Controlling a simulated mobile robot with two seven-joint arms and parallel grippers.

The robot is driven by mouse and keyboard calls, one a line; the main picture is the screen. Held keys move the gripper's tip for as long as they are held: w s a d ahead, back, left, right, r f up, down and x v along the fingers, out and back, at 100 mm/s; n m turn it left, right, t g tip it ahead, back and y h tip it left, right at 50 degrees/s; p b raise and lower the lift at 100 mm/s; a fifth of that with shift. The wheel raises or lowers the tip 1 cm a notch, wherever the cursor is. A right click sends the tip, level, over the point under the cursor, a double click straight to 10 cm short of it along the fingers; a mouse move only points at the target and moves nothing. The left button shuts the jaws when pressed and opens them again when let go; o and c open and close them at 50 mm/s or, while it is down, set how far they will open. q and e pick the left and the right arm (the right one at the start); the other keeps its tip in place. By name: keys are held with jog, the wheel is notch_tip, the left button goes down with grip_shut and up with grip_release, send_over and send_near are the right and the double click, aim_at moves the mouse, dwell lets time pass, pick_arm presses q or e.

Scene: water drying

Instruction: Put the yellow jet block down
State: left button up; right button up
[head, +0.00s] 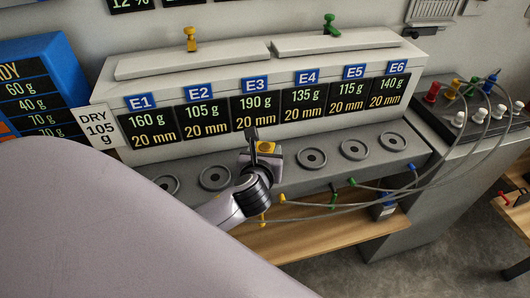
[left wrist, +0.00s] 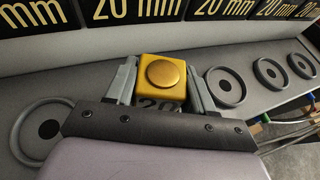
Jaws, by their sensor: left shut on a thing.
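The yellow jet block (left wrist: 161,78) is a yellow cube with a round gold disc on its face; in the left wrist view it sits between the two fingers of my left gripper (left wrist: 160,88). My left gripper is shut on it. In the head view the yellow block (head: 266,147) shows partly at the tip of my left gripper (head: 262,158), over the grey shelf in front of the E3 sign. The fingers and wrist hide the shelf spot beneath it, so I cannot tell if the block touches the shelf. My right gripper is not in view.
The grey shelf (head: 385,160) carries round ring seats, with free ones at E2 (head: 215,178), E4 (head: 312,158) and E5 (head: 354,149). Signs E1 to E6 with gram and mm values stand behind. Grey cables (head: 330,208) run at the right. A "DRY 105 g" card (head: 100,128) stands left.

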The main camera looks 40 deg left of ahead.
pick_arm(q)
jog(key=shift+r, duration=0.1)
jog(key=o, duration=1.1)
jog(key=shift+o, duration=0.2)
